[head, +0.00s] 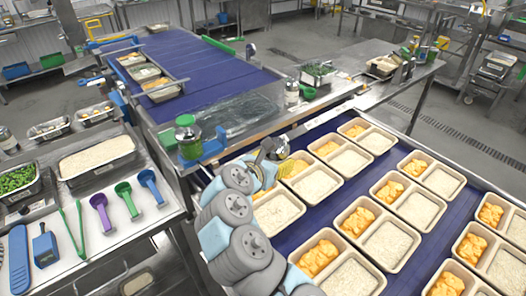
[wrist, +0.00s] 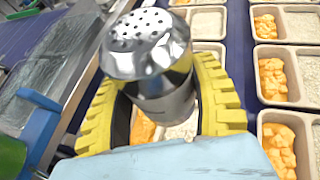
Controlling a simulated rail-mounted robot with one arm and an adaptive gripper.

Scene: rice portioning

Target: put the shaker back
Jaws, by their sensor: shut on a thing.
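The shaker (wrist: 152,55) is a shiny metal cylinder with a domed, perforated top. In the wrist view it stands between the yellow fingers of my gripper (wrist: 158,85), which are shut on its sides. Its top tilts towards the upper left of that view, and its lower end is partly hidden by the fingers.
Trays (head: 420,208) of orange pieces and rice fill the blue belt on the right. Coloured scoops (head: 124,193) and a rice pan (head: 97,160) are on the left table.

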